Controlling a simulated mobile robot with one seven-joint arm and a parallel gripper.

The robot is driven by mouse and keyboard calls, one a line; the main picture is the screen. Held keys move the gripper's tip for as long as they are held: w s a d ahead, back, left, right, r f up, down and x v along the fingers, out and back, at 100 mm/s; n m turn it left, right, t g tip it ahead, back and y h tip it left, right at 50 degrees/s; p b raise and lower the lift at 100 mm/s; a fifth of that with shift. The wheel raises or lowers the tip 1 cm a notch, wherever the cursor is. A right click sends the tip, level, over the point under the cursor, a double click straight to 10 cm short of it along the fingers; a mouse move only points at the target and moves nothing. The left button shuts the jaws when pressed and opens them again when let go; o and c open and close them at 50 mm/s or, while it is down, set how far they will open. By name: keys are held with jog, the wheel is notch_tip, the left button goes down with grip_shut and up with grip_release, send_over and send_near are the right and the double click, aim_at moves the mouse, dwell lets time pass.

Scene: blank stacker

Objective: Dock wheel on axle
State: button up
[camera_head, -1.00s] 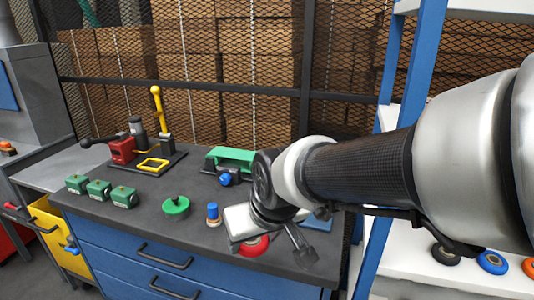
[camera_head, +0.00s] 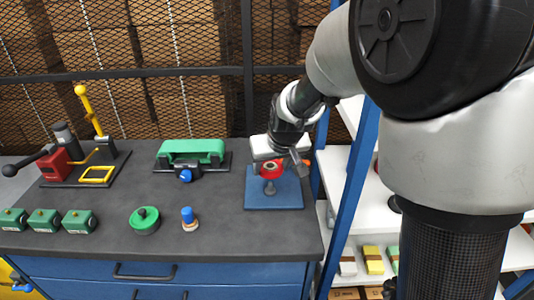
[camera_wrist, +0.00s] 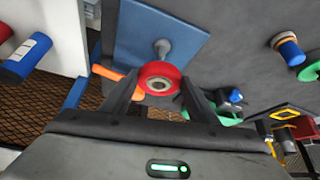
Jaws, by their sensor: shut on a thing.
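My gripper (camera_wrist: 160,88) is shut on the red wheel (camera_wrist: 150,70), a ring with a pale metal hub and a central hole. In the head view the wheel (camera_head: 271,170) is held above a blue square base plate (camera_head: 285,199). The grey axle (camera_head: 269,188) stands on that plate, just below the wheel. In the wrist view the axle (camera_wrist: 162,47) shows beyond the wheel's rim, and the wheel's hole is offset from it. Whether wheel and axle touch, I cannot tell.
On the dark worktop are a green fixture (camera_head: 192,152), a round green knobbed piece (camera_head: 145,220), a blue peg (camera_head: 188,218), several green blocks (camera_head: 44,220) and a lever press (camera_head: 85,165). A blue post (camera_head: 352,190) and white shelves stand right.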

aim_at(271, 187)
jog(key=shift+f+b, duration=2.15)
jog(key=shift+f, duration=0.75)
jog(key=shift+f+b, duration=0.6)
jog(key=shift+b, duration=0.05)
jog(key=o, duration=0.8)
jog(key=shift+p+v, duration=3.45)
jog(key=shift+v, duration=2.05)
jog(key=shift+d+r, duration=0.1)
jog(key=s+d+r+m+p, duration=0.1)
jog(key=s+d+r+p, duration=0.2)
jog(key=s+r, duration=0.4)
jog(key=s+d+r+m+h+p, duration=0.1)
jog(key=s+d+r+p, duration=0.3)
jog(key=s+r, duration=0.3)
jog(key=s+d+r+p, duration=0.3)
jog(key=s+r+p, duration=0.1)
jog(key=s+r, duration=0.3)
jog(key=shift+s+d+r+m, duration=0.15)
jog(key=shift+s+r+m, duration=0.1)
jog(key=shift+r+m, duration=0.2)
